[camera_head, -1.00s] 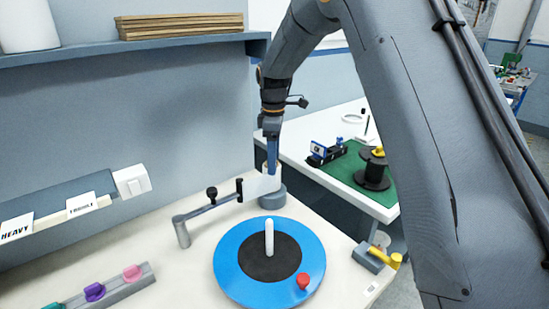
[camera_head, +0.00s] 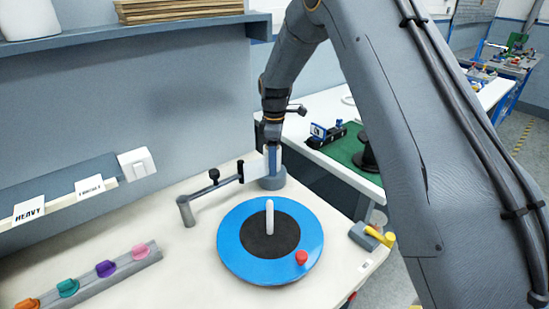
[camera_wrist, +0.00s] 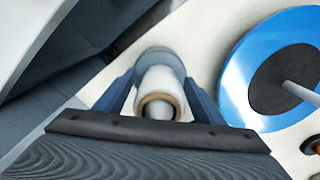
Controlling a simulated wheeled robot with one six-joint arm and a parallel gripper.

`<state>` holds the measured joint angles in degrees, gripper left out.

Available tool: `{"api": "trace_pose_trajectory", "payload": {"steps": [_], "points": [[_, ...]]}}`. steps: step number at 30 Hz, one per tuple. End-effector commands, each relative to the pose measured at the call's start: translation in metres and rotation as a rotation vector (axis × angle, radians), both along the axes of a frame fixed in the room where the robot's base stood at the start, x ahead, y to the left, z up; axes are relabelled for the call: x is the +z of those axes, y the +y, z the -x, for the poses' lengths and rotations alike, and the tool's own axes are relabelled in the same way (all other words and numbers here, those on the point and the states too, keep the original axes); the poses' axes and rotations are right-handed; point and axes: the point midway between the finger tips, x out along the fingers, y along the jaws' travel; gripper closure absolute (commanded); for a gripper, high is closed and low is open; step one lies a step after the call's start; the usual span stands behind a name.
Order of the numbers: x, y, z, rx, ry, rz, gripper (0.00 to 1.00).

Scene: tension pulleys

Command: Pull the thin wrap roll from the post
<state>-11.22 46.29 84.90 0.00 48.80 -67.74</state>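The thin wrap roll, a pale cylinder with a brown core, stands on its post at the back of the bench. It shows in the head view (camera_head: 265,158) and end-on in the wrist view (camera_wrist: 160,82). The post's tip shows inside the core, above a round grey base (camera_head: 271,182). My gripper (camera_head: 272,158) points down over the roll. In the wrist view my gripper (camera_wrist: 160,88) has one blue-grey finger on each side of the roll, very close to it. I cannot tell whether they press on it.
A tension arm (camera_head: 213,192) with a black knob reaches to the roll's left. A blue turntable (camera_head: 233,255) with a white peg and red knob is in front. A rack (camera_head: 90,290) with coloured clips lies left. A yellow-handled device (camera_head: 372,236) sits right.

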Motion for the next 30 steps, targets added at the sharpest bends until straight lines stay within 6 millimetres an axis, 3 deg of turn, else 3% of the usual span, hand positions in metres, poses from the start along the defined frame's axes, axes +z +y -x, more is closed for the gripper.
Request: {"api": "trace_pose_trajectory", "payload": {"steps": [1,7,30], "points": [[0.0,0.0,0.0,0.0,0.0,0.0,0.46],[0.0,0.0,0.0,0.0,0.0,0.0,0.8],[0.012,0.0,0.0,0.0,-0.001,0.0,0.8]]}}
